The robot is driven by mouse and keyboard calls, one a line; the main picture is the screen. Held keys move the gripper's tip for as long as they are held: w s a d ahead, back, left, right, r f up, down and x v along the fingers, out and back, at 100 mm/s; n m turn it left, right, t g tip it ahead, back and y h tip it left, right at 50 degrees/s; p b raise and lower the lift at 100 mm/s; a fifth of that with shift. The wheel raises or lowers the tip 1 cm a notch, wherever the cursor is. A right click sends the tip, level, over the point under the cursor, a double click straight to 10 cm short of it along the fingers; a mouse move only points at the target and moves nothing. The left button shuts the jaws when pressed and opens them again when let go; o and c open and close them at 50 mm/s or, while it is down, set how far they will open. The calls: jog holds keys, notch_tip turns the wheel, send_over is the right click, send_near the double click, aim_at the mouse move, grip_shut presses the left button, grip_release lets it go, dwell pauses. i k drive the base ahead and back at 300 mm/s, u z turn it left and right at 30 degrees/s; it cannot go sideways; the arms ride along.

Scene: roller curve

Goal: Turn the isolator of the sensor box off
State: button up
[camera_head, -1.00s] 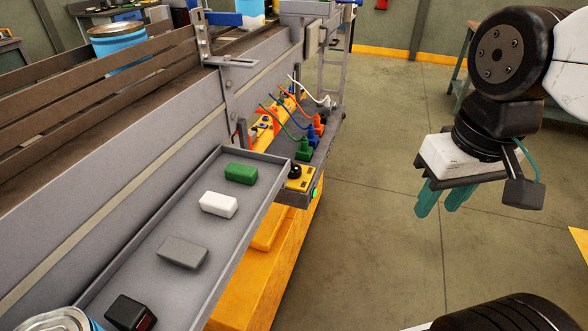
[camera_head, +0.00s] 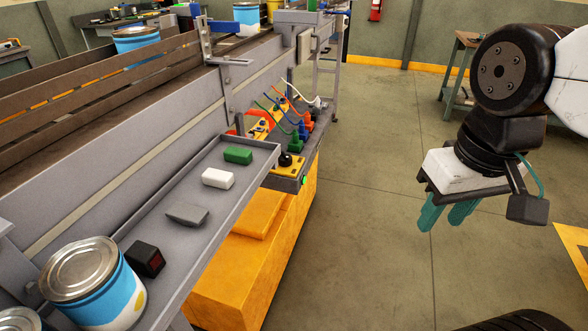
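A yellow box with a black rotary knob (camera_head: 286,160) stands at the far end of the grey tray, with a green button (camera_head: 304,180) on its side. Farther along the shelf are other yellow boxes (camera_head: 258,127) and several coloured plugs (camera_head: 306,127) with cables. I cannot tell which box is the sensor box, nor read a knob position. My gripper (camera_head: 444,217) has teal fingers pointing down, apart and empty. It hangs over the floor, well to the right of the boxes and touching nothing.
The grey tray (camera_head: 215,205) holds green, white and grey blocks and a black block with a red face (camera_head: 145,259). Blue cans (camera_head: 95,285) stand at lower left. A yellow cabinet (camera_head: 255,255) is below the tray. The floor between cabinet and gripper is clear.

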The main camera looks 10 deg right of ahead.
aim_at(285, 159)
jog(key=u, duration=0.2)
jog(key=i, duration=1.05)
jog(key=z, duration=0.5)
